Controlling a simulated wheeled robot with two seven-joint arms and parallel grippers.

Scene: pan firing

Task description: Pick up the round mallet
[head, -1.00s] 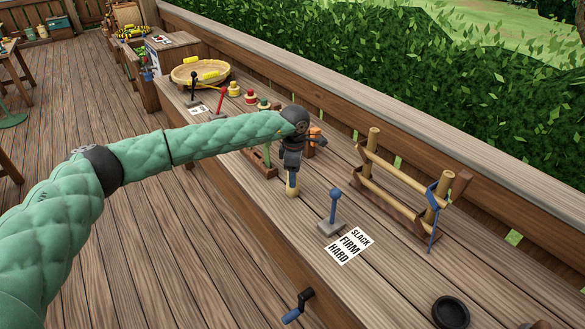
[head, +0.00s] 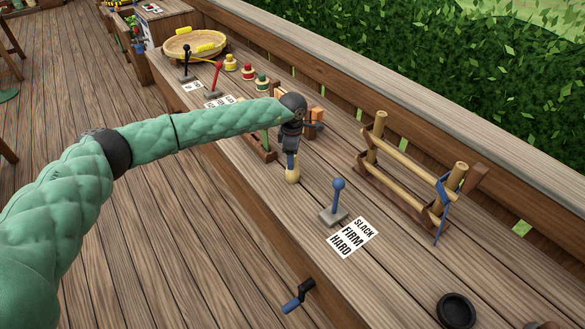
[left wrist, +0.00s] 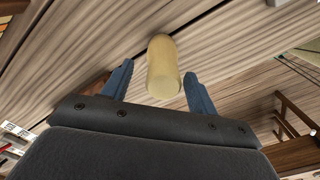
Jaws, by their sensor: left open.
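A pale yellow, round-ended wooden piece, which looks like the round mallet (head: 292,175), is at the tip of my left gripper (head: 291,165) in the head view. In the left wrist view the round mallet (left wrist: 163,70) shows as a smooth cylinder between the two blue fingers of my left gripper (left wrist: 159,72). The fingers are open on either side of it, with a visible gap at each side. The rest of the mallet is hidden. My right gripper is not in view.
A blue-knobbed lever (head: 337,202) stands near a SLACK/FIRM/HARD card (head: 352,237). A bamboo rack (head: 415,175) is to the right. A wooden stand with an orange-brown block (head: 316,114) is behind the gripper. A black round dish (head: 456,310) lies at front right.

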